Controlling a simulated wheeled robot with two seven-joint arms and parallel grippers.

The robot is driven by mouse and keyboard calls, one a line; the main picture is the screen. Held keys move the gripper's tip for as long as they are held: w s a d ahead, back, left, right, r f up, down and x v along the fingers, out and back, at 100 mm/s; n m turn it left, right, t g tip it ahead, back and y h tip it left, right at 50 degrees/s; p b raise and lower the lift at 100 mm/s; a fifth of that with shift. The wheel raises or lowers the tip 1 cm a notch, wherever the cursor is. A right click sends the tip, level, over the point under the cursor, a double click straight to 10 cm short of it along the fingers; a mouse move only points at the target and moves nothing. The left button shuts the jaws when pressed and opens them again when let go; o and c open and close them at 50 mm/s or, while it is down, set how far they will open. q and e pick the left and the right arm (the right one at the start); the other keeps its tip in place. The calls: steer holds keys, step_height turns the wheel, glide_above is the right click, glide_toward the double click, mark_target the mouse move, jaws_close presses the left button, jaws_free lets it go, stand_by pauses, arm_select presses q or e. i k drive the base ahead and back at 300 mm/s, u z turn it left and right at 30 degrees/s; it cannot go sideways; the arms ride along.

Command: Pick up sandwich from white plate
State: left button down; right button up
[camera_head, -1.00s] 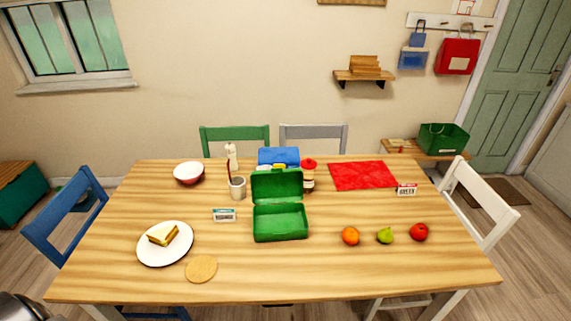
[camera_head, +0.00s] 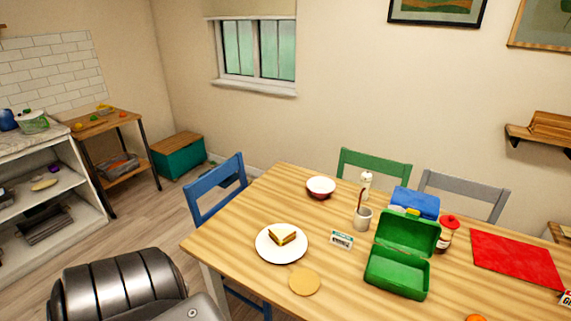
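A sandwich (camera_head: 282,234), cut in a wedge with pale bread and a dark filling edge, lies on the white plate (camera_head: 268,252). The plate sits near the left end of the wooden table (camera_head: 233,232). A metallic grey part of my arm shows at the bottom left, in front of the table's left end. No gripper fingers show in the head view, so neither gripper can be placed relative to the sandwich. Nothing covers the sandwich or the plate.
A round tan coaster (camera_head: 304,281) lies just right of the plate. An open green lunchbox (camera_head: 396,271), a small label card (camera_head: 342,239), a grey cup (camera_head: 362,218) and a red-white bowl (camera_head: 320,187) stand nearby. A blue chair (camera_head: 216,187) is at the table's left end.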

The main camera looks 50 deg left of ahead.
mark_target(281, 237)
steer(key=z, duration=0.6)
steer(key=k, duration=1.3)
steer(key=u, duration=1.6)
steer(key=i, duration=0.5)
steer(key=u, duration=0.1)
